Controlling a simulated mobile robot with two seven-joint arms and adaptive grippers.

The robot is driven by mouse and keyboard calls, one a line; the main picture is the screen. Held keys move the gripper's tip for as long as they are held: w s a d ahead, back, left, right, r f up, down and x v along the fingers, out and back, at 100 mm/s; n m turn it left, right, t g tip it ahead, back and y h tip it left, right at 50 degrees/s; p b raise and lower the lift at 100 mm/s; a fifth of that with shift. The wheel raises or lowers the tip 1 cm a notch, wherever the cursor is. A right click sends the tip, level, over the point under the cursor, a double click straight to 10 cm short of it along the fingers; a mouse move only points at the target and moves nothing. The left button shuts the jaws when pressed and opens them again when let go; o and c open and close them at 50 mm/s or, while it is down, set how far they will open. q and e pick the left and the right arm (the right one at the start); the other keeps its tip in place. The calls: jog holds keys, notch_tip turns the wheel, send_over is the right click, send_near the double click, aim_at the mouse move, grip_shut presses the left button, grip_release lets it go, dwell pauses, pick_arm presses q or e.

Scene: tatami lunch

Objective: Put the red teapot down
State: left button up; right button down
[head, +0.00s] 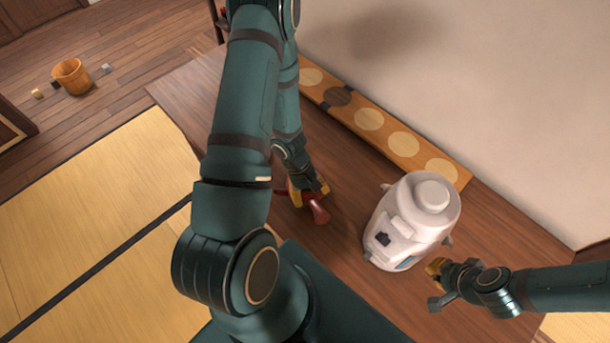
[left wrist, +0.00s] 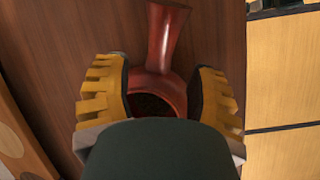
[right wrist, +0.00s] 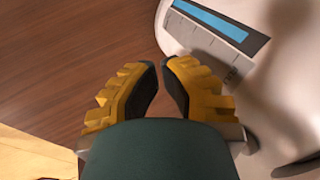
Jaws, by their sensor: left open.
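The red teapot (head: 319,212) is on the wooden table beneath my left gripper, mostly hidden by the gripper in the head view. In the left wrist view the red teapot (left wrist: 165,40) shows a flared handle or spout pointing away and a round opening between the fingers. My left gripper (head: 308,192) is open, with one finger on each side of the teapot's body; contact is hard to tell. My right gripper (head: 437,283) is empty, its fingertips a narrow gap apart, beside the white water dispenser (head: 400,222).
A long board with round pads (head: 369,118) lies along the wall at the table's back. The table (head: 190,95) is bare to the left. Tatami (head: 90,215) lies in front, and a wooden bucket (head: 72,77) stands on the far floor.

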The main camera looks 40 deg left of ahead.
pick_arm(q)
jog(key=p+v, duration=0.2)
jog(key=v, duration=0.5)
dwell(0.5)
